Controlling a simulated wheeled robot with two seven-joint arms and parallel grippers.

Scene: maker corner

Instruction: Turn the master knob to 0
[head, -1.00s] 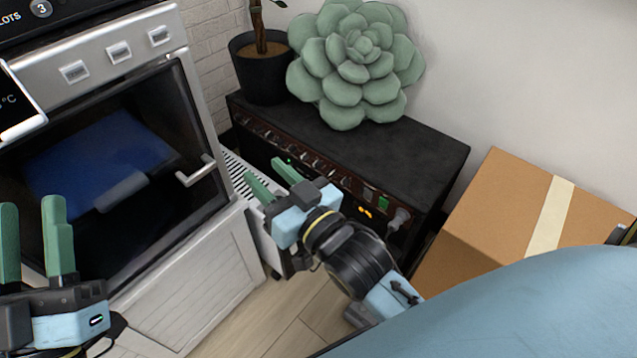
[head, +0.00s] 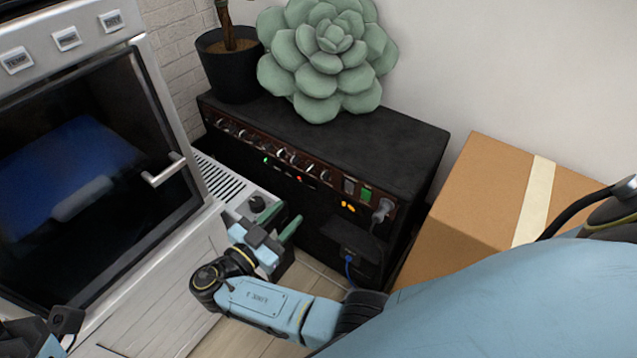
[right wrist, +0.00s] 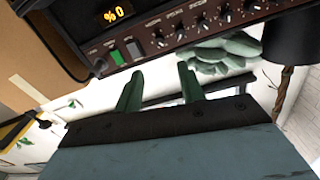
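The black amplifier (head: 400,150) stands against the wall with a row of small knobs (head: 285,155) along its front panel. I cannot read which knob is the master. In the right wrist view, several knobs (right wrist: 180,30) show with pale pointers, near an orange display (right wrist: 117,13) that seems to read 0 and a percent sign. My right gripper (head: 289,212) is open and empty, in front of and below the panel, touching no knob. Its green fingers show apart in the right wrist view (right wrist: 158,82). My left gripper (head: 40,335) is mostly cut off at the bottom left, fingers hidden.
A green switch (head: 366,195) and a plugged cable (head: 382,210) are at the panel's right end. A succulent (head: 330,55) and a pot (head: 228,65) sit on top. A cardboard box (head: 480,200) stands right.

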